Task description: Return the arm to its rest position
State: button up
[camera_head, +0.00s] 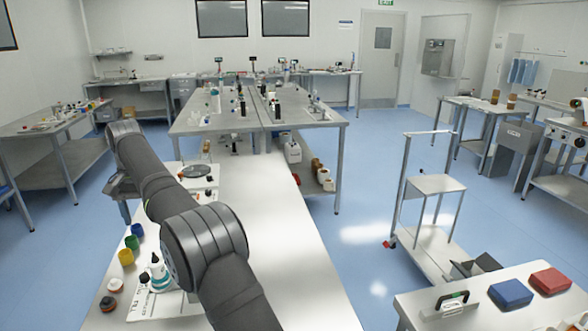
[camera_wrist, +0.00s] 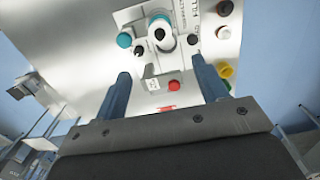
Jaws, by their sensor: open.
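My arm (camera_head: 155,195) is dark grey and reaches from the bottom middle of the head view up and to the left over the white bench. In the wrist view my gripper (camera_wrist: 160,67) shows two blue fingers standing well apart, with nothing held between them. In the head view the arm hides part of the bench, and the fingers cannot be made out clearly.
The white bench (camera_head: 285,270) is clear right of my arm. White bottles (camera_head: 160,272) and coloured pots (camera_head: 126,257) stand on its left side. A trolley (camera_head: 435,185) stands right, with open floor between. A side table (camera_head: 475,300) holds blue and red boxes.

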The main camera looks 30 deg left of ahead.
aim_at(155, 261)
jog(key=shift+f, duration=0.1)
jog(key=f, duration=1.7)
jog(key=shift+s+d+f, duration=0.1)
jog(key=shift+s+d, duration=0.1)
jog(key=shift+r, duration=0.25)
notch_tip(155, 261, up, 17)
notch_tip(155, 261, down, 18)
jog(key=shift+r, duration=2.15)
jog(key=shift+f, duration=0.1)
